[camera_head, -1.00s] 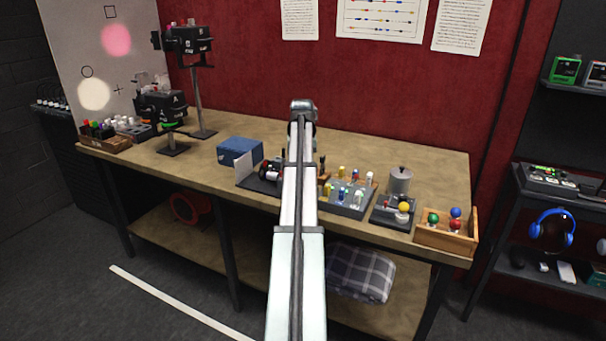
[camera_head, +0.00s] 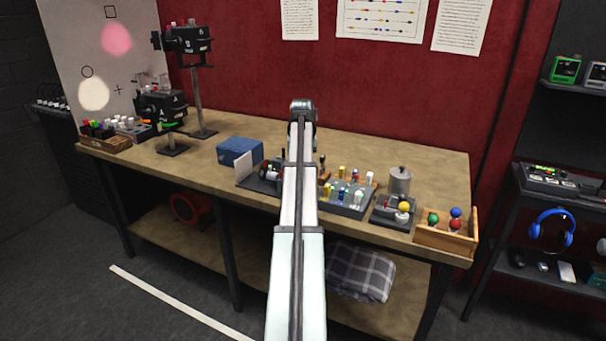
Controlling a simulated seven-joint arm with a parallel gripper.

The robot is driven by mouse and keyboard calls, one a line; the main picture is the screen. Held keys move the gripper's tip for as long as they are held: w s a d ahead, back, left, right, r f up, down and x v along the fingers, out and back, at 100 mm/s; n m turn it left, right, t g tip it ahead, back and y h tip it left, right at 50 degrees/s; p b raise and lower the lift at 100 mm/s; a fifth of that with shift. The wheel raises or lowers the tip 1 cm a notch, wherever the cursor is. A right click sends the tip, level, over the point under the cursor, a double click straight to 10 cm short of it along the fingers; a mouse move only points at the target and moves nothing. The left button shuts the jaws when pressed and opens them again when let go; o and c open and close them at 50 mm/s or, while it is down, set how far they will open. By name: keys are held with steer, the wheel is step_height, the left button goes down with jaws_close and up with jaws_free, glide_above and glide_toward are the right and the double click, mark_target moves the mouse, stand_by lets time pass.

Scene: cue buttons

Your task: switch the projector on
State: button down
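Two black projector-like units stand at the left of the workbench. The upper one (camera_head: 187,40) is on a tall stand, and the lower one (camera_head: 160,107) is on a short stand with a small green part below it. A pink spot (camera_head: 116,39) and a pale cream spot (camera_head: 94,93) show on the white screen (camera_head: 70,45) behind them. I cannot tell which unit the task means or which control belongs to it. My arm reaches up the middle of the view and hides part of the bench. My gripper is hidden behind it.
Left on the bench are a wooden rack (camera_head: 108,144) and a blue box (camera_head: 239,151). A black board with a white card (camera_head: 247,169) lies beside my arm. Right of it are a peg tray (camera_head: 348,207), a metal canister (camera_head: 399,180) and a wooden ball box (camera_head: 446,242). The bench's back right is clear.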

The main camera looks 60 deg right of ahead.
steer(key=shift+f, duration=0.85)
stand_by(0.8)
steer(key=shift+r, duration=3.5)
